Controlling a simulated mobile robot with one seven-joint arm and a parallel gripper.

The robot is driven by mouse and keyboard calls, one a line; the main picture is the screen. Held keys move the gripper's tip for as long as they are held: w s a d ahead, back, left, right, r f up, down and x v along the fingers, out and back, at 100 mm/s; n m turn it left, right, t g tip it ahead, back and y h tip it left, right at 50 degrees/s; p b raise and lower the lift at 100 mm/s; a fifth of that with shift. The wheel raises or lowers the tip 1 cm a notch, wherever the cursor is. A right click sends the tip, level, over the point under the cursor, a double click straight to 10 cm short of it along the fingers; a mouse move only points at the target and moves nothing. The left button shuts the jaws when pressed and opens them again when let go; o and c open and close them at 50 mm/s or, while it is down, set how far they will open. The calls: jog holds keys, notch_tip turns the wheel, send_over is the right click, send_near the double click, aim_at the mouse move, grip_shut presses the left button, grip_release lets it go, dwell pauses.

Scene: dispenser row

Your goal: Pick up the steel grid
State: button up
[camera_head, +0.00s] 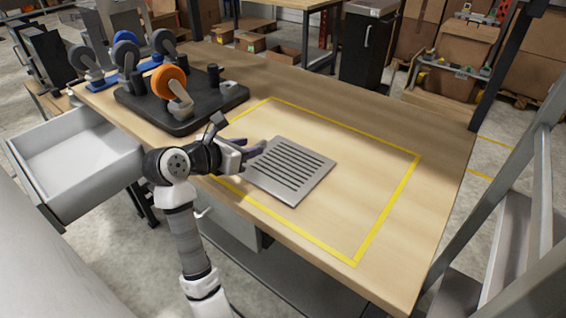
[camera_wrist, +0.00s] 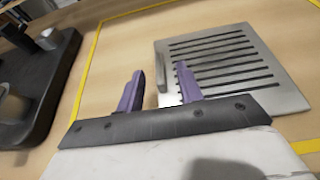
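The steel grid (camera_head: 294,172) is a flat square plate with a row of dark parallel slots. It lies on the wooden table inside a yellow outlined rectangle. In the wrist view the steel grid (camera_wrist: 232,66) is at the upper right, beyond the fingers. My gripper (camera_head: 258,147) is at the grid's left edge in the head view, and its purple fingers are apart. In the wrist view my gripper (camera_wrist: 158,85) has empty space between the fingertips, with the grid's near left edge close to the right finger. I cannot tell whether they touch.
A black board (camera_head: 180,105) with tape dispensers, one holding an orange roll (camera_head: 169,82), stands at the table's back left. The yellow outline (camera_head: 386,209) encloses bare table right of the grid. An open white drawer (camera_head: 75,165) juts out at the left.

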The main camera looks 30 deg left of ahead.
aim_at(258, 144)
jog(key=p+x, duration=0.1)
jog(key=x, duration=0.4)
jog(key=shift+a+f+p, duration=0.1)
jog(key=shift+p, duration=0.2)
grip_shut()
